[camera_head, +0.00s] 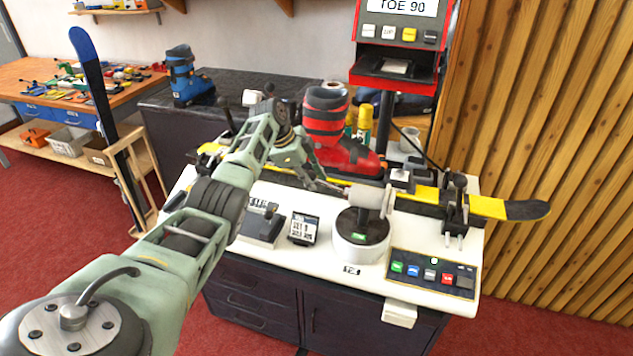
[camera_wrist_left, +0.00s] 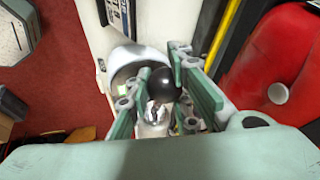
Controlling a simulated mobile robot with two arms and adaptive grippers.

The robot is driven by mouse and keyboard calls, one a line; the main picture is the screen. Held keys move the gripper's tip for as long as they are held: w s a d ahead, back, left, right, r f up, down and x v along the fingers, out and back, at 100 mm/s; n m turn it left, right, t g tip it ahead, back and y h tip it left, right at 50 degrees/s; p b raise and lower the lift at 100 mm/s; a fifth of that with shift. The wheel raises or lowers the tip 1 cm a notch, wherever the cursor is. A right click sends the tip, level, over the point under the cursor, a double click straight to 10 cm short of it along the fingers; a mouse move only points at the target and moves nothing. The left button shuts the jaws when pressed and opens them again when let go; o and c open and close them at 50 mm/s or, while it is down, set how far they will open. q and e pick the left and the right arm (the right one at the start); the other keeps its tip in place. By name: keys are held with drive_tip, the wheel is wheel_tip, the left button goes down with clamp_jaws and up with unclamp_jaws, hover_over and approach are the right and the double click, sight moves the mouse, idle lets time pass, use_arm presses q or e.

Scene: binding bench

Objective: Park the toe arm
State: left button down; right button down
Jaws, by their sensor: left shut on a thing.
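The toe arm (camera_head: 362,197) appears to be the pale grey arm with a thick cylinder above a round white base (camera_head: 358,243). My left gripper (camera_head: 318,183) reaches in from the left, at the arm's left end and in front of the red boot (camera_head: 345,155). In the left wrist view, my left gripper's fingers (camera_wrist_left: 156,101) close around a black ball knob (camera_wrist_left: 158,82), with a pale cylindrical part beside it. The fingers hide part of the knob, and the head view does not show it clearly. My right gripper is not in view.
A ski (camera_head: 487,207) lies clamped along the bench behind the arm. A button panel (camera_head: 432,272) is at front right, and small devices (camera_head: 303,229) stand at front left. A red display unit reading "TOE 90" (camera_head: 397,33) rises behind. Red carpet surrounds the bench.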

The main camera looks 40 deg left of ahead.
use_arm(q)
drive_tip(key=shift+w+r, duration=0.15)
drive_tip(key=shift+w, duration=0.05)
drive_tip(key=shift+d, duration=0.1)
drive_tip(key=c, duration=1.7)
unclamp_jaws()
drive_tip(key=shift+c, duration=0.2)
drive_tip(key=shift+o, duration=0.5)
drive_tip(key=shift+d, duration=0.1)
drive_tip(key=shift+r, duration=0.15)
drive_tip(key=v, duration=1.1)
drive_tip(key=shift+r, duration=0.3)
